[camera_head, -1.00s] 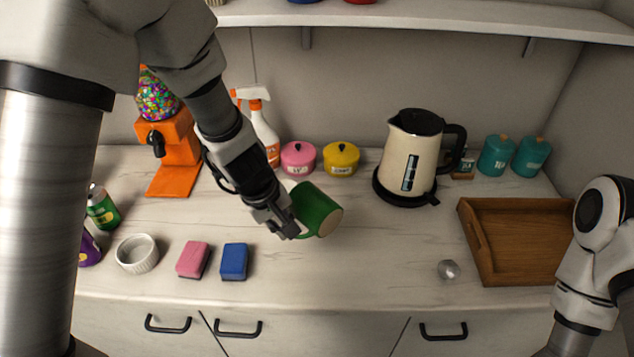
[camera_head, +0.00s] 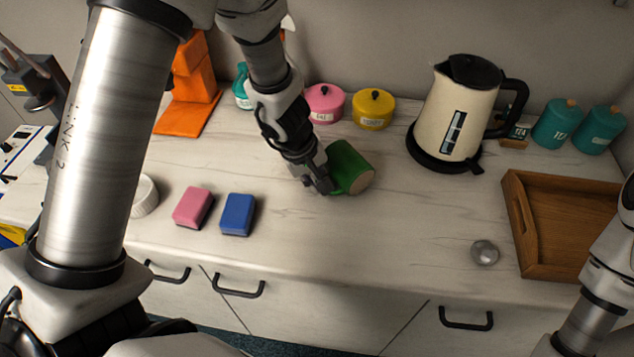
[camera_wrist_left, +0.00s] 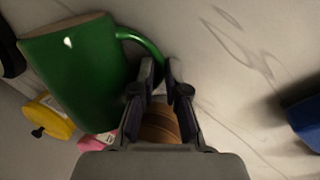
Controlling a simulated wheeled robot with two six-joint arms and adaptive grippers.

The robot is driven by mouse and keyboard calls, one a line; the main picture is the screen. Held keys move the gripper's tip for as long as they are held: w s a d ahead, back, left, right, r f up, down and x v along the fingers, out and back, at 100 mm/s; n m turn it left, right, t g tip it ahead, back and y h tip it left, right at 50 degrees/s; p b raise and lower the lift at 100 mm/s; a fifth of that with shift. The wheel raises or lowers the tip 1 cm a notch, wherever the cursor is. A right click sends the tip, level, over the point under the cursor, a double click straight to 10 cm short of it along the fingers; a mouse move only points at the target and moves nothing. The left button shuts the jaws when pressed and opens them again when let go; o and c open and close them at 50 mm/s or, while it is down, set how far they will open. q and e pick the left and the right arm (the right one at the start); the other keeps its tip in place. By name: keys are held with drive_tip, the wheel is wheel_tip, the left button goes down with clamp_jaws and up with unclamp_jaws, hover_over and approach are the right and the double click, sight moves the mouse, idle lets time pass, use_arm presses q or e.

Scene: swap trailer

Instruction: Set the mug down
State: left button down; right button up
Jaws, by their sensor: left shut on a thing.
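The green mug (camera_head: 349,165) is at the middle of the counter in the head view, tilted, with its pale base facing the lower right. My left gripper (camera_head: 326,186) is at its lower left side. In the left wrist view the mug (camera_wrist_left: 80,75) fills the upper left, and its handle runs in between the fingertips of the gripper (camera_wrist_left: 160,72), which is shut on that handle. I cannot tell whether the mug touches the counter. My right gripper is out of view; only part of the right arm shows at the right edge.
The counter (camera_head: 400,220) is clear around the mug. A pink sponge (camera_head: 192,207) and blue sponge (camera_head: 237,214) lie left. Pink (camera_head: 325,103) and yellow (camera_head: 373,110) pots stand behind. A kettle (camera_head: 458,115), wooden tray (camera_head: 517,224) and small grey object (camera_head: 485,252) are right.

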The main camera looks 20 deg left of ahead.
use_arm(q)
drive_tip(key=shift+s+r, duration=0.1)
drive_tip(key=shift+f+b, duration=0.3)
drive_tip(key=shift+b, duration=0.1)
drive_tip(key=c, duration=1.2)
unclamp_jaws()
drive_tip(key=shift+r, duration=0.1)
